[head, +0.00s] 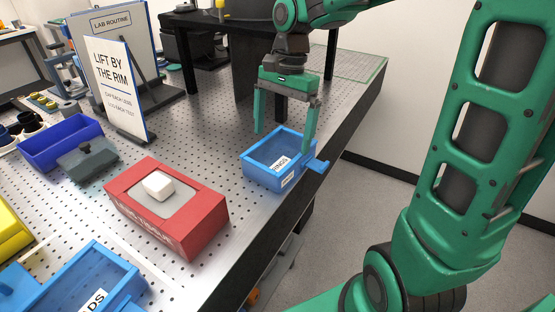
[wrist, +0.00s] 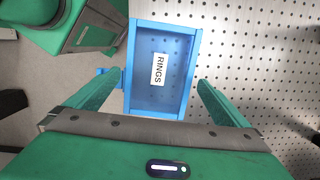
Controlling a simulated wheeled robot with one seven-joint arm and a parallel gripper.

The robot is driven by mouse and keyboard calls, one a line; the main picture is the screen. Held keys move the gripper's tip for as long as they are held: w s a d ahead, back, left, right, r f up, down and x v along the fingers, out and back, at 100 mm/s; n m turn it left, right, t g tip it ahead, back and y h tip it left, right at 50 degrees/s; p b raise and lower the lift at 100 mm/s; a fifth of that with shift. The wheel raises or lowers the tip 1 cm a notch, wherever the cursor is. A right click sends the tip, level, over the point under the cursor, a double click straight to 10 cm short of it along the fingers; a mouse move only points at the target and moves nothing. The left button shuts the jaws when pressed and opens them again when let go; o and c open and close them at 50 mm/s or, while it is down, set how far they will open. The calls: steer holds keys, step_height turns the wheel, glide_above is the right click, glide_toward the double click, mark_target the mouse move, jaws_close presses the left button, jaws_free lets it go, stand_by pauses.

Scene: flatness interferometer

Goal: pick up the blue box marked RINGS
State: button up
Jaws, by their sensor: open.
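The blue box marked RINGS (head: 268,176) stands on the perforated table near its right edge in the head view. It is an open-topped box with a white label and a tab on its right side. In the wrist view the box (wrist: 190,70) shows from above, with the RINGS label readable. My gripper (head: 282,142) is open and empty. Its green fingers point down, one on each side of the box in the picture, and in the wrist view (wrist: 158,80) the box lies between and beyond the fingertips. I cannot tell whether the right finger touches the box.
A red box (head: 200,218) with a white block (head: 158,186) on top stands to the left. Another blue box (head: 118,270) is at the front. A sign reading LIFT BY THE RIM (head: 118,88) and a dark blue bin (head: 50,148) stand farther left. The table's edge is close on the right.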

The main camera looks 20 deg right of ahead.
mark_target(280, 164)
steer(key=shift+s+a+f, duration=0.15)
steer(key=shift+f, duration=1.35)
steer(key=shift+f, duration=0.1)
steer(key=shift+c, duration=0.3)
steer(key=c, duration=1.2)
